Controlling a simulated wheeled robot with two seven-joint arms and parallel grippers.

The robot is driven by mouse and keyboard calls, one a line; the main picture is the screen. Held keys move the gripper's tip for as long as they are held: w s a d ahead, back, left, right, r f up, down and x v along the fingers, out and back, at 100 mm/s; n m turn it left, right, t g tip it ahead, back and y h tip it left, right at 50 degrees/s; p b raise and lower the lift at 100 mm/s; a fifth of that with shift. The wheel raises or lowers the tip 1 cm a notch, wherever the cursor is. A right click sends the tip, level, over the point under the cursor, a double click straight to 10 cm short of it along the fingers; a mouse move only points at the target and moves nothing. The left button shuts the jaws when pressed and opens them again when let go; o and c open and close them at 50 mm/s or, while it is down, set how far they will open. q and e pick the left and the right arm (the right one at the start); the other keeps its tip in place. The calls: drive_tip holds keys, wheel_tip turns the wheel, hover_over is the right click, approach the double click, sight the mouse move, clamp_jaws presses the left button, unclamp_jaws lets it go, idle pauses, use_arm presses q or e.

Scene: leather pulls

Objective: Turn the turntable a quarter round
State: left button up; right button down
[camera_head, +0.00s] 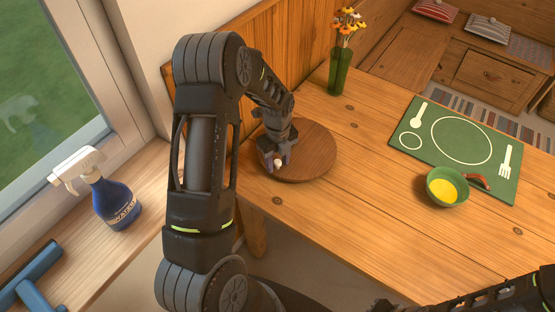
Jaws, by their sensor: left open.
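The turntable (318,150) is a round brown wooden disc lying on the table near its left edge. My left gripper (278,164) is over the disc's left part, pointing down. It is open, with a small pale knob (278,163) between or just by its fingers; I cannot tell whether they touch it. My left arm and gripper hide the left part of the disc. My right arm shows only in part at the bottom right; its gripper cannot be made out.
A green vase (339,71) of flowers stands behind the turntable. A green placemat (459,146) lies to the right, with a green bowl (447,188) of yellow contents at its front edge. A blue spray bottle (115,204) stands on the windowsill. The table's middle is clear.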

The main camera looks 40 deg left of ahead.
use_arm(q)
drive_tip(key=shift+f, duration=0.15)
drive_tip(key=shift+c, duration=0.3)
clamp_jaws()
idle(1.1)
